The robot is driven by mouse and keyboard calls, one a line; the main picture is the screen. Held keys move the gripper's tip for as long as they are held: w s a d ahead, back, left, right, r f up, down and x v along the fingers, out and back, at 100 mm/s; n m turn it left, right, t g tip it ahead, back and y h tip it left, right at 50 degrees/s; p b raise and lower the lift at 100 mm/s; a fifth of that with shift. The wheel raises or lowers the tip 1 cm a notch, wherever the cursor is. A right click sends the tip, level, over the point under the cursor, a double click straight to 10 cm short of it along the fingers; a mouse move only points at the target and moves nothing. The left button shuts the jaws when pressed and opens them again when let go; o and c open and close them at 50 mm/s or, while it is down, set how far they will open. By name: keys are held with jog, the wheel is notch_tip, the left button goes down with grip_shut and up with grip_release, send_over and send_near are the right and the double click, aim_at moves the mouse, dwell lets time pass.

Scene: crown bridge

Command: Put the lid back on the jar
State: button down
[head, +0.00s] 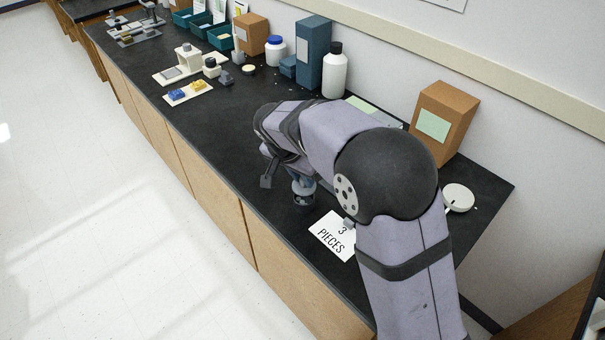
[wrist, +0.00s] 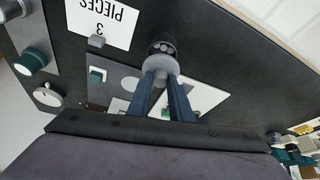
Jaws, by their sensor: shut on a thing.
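My gripper (wrist: 161,80) is shut on a round grey lid (wrist: 160,64), held at the tips of its blue fingers in the wrist view. A dark jar (wrist: 161,43) with several paler round shapes in it shows just beyond the lid, and the lid overlaps its near edge in the picture. I cannot tell whether lid and jar touch. In the head view the jar (head: 304,201) stands on the black bench under my gripper (head: 301,180). My arm hides part of that area.
A white card reading "3 PIECES" (head: 331,237) lies beside the jar, with a small grey block (head: 349,223) at its edge. A brown box (head: 443,118) and white bottle (head: 335,73) stand along the wall. The bench's front edge is close to the jar.

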aim_at(301, 183)
jog(key=shift+f+b, duration=1.05)
jog(key=shift+f, duration=0.45)
jog(key=shift+f+b, duration=0.2)
jog(key=shift+b, duration=0.4)
dwell(1.6)
dwell(0.4)
jog(key=c, duration=1)
grip_release()
jog(key=shift+c, duration=0.2)
jog(key=shift+r, duration=0.1)
jog(key=shift+r+p, duration=2.45)
jog(key=shift+r, duration=1)
jog(key=shift+c, duration=0.3)
